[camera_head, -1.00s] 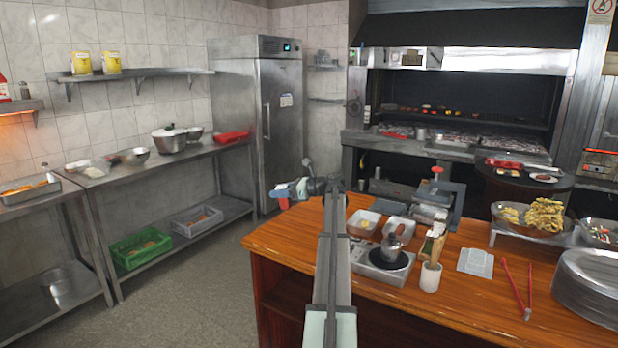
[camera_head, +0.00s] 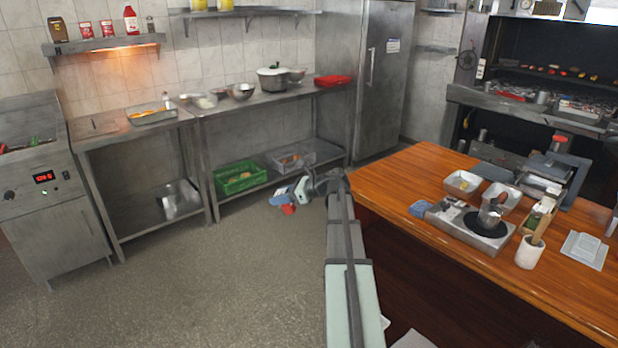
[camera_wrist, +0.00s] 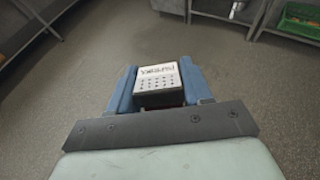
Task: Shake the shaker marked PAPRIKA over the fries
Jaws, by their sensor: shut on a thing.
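My gripper (camera_head: 287,197) hangs above the grey floor, left of the wooden counter, shut on a small shaker. The shaker's red part (camera_head: 288,210) shows below the blue fingers. In the wrist view its pale top (camera_wrist: 158,77) sits between the fingers (camera_wrist: 156,90), with rows of dark holes and dark lettering too blurred to read surely. A metal tray (camera_head: 153,117) with yellow-orange food stands under the heat lamp on the left steel table; the food may be fries, but it is too small to tell.
A fryer (camera_head: 45,180) stands at far left. A steel table (camera_head: 262,103) with bowls and a pot runs along the wall, a green crate (camera_head: 238,178) below. The wooden counter (camera_head: 400,180) is at right. Open floor (camera_head: 200,285) lies between.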

